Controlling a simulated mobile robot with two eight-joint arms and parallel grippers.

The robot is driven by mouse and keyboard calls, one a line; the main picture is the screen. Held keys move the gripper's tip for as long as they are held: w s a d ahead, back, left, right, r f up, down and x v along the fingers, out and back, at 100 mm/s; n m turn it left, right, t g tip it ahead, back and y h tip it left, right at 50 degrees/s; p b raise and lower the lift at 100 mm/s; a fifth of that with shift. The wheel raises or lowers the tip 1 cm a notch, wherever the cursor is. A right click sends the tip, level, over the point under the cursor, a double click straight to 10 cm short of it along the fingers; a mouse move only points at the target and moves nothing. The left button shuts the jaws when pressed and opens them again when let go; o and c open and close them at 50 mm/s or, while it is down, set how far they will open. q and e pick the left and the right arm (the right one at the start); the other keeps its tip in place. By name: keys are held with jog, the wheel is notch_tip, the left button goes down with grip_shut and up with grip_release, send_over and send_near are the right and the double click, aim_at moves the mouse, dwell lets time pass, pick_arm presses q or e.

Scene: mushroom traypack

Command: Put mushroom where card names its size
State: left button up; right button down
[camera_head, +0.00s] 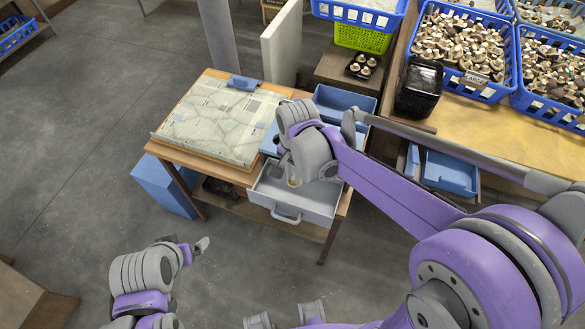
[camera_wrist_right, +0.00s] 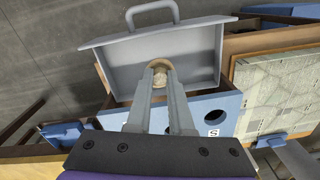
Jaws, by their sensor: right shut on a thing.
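My right gripper (camera_head: 292,174) is shut on a pale mushroom (camera_wrist_right: 160,76), its fingertips (camera_wrist_right: 160,68) pinching it from both sides. The mushroom also shows in the head view (camera_head: 294,182), over the open grey drawer (camera_head: 313,207). I cannot tell whether it touches the drawer floor. In the wrist view a blue panel with dark round holes (camera_wrist_right: 200,108) lies beside the drawer, with a white card marked S (camera_wrist_right: 212,132). A card (camera_head: 475,78) hangs on a blue crate of mushrooms; its lettering is too small to be sure of. My left gripper (camera_head: 202,244) is empty, away from the table.
A grey patterned board (camera_head: 215,115) covers the left of the wooden table. Open blue bins (camera_head: 345,101) stand behind the drawer. A black tub (camera_head: 418,90) and blue crates (camera_head: 515,100) full of mushrooms stand at right.

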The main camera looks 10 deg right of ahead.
notch_tip(320, 180, down, 11)
jog(key=b, duration=0.7)
jog(key=shift+f, duration=0.2)
jog(key=c, duration=0.7)
grip_release()
notch_tip(320, 180, up, 11)
jog(key=shift+d+f+p, duration=0.1)
jog(key=shift+p, duration=0.6)
